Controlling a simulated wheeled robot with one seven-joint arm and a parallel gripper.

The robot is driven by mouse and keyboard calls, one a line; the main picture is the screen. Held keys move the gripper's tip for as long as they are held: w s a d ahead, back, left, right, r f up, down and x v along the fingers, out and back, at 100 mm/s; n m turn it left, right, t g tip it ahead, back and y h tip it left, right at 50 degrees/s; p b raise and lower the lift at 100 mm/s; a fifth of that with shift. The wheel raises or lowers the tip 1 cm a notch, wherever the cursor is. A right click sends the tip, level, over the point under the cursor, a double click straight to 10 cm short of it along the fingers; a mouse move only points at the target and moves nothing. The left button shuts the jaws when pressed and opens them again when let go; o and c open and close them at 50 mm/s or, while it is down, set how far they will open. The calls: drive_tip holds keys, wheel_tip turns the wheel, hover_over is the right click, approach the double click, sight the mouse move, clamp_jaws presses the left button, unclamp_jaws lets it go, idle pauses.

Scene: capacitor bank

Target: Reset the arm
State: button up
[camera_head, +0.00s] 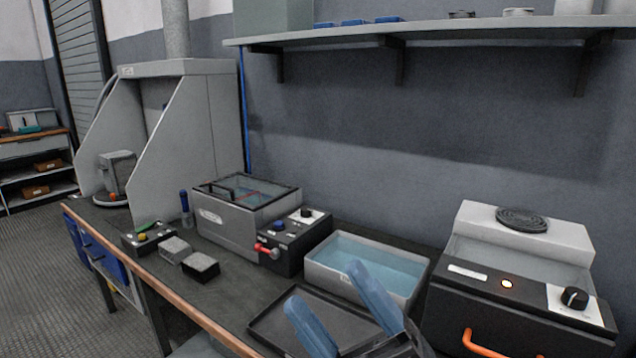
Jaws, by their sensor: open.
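My gripper (342,312) shows at the bottom of the head view, with two blue fingers spread apart and nothing between them. It is in front of a dark shallow tray (276,318) and a light grey basin of bluish liquid (425,277). The right finger overlaps the near side of the basin in the picture; I cannot tell whether it touches. Most of my arm is out of view.
On the bench stand a grey lidded tank (226,233) with a black control box (305,247), two small blocks (201,267), and a grey hood (187,130). A machine with an orange handle (482,343) stands right. A shelf (450,33) runs above.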

drive_tip(key=s+d+f+m+h, duration=0.5)
drive_tip(key=s+m+h, duration=0.3)
drive_tip(key=s, duration=0.2)
drive_tip(key=s+d+f+m+h, duration=0.6)
drive_tip(key=s+d+m+h, duration=0.2)
drive_tip(key=s+m, duration=0.1)
drive_tip(key=s+d+f+m+t+h, duration=0.1)
drive_tip(key=s+d+f+m+h, duration=0.5)
drive_tip(key=s, duration=0.6)
drive_tip(key=m+h, duration=0.2)
drive_tip(key=m, duration=0.1)
drive_tip(key=shift+d+f, duration=0.2)
drive_tip(key=shift+d, duration=0.15)
